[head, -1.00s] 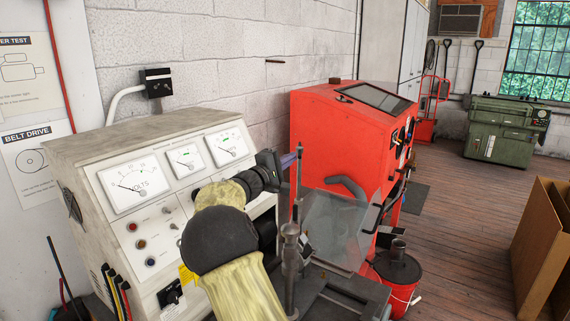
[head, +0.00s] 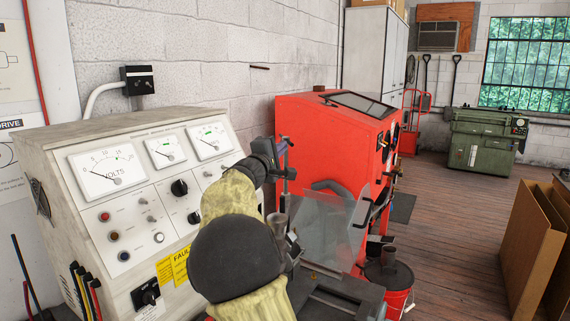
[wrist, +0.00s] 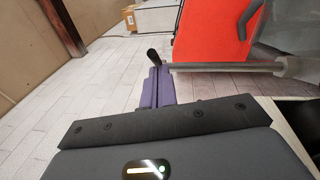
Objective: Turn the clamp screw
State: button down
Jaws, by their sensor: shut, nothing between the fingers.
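The clamp screw looks to be the upright grey rod (head: 286,186) standing at the bench fixture in the head view. It also shows as a long grey rod (wrist: 220,68) lying across the wrist view, with a thicker collar toward the right. My gripper (head: 284,147) has purple fingers, shut and empty, right at the rod's upper end in the head view. In the wrist view the shut fingers (wrist: 157,72) end beside the rod's left end. I cannot tell whether they touch it. My arm hides much of the fixture.
The grey test bench (head: 130,137) with meters and knobs stands at left. A clear shield (head: 327,230) stands just right of the rod. Behind it is the red cabinet (head: 325,140). A red bucket (head: 395,295) stands on the floor. Open floor (head: 455,225) lies to the right.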

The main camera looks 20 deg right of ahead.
jog(key=w+d+n+t+y+p, duration=0.1)
jog(key=d+n+y+p, duration=0.4)
jog(key=y, duration=0.9)
jog(key=w+d+n+t+y+p, duration=0.1)
jog(key=w+d+n+y+p, duration=0.1)
jog(key=d+n+y+p, duration=0.3)
jog(key=n+y+p, duration=0.4)
jog(key=n+y, duration=0.4)
jog(key=y, duration=0.1)
jog(key=shift+w+d+n, duration=0.2)
jog(key=shift+w+n, duration=0.1)
jog(key=shift+w, duration=0.05)
dwell(0.8)
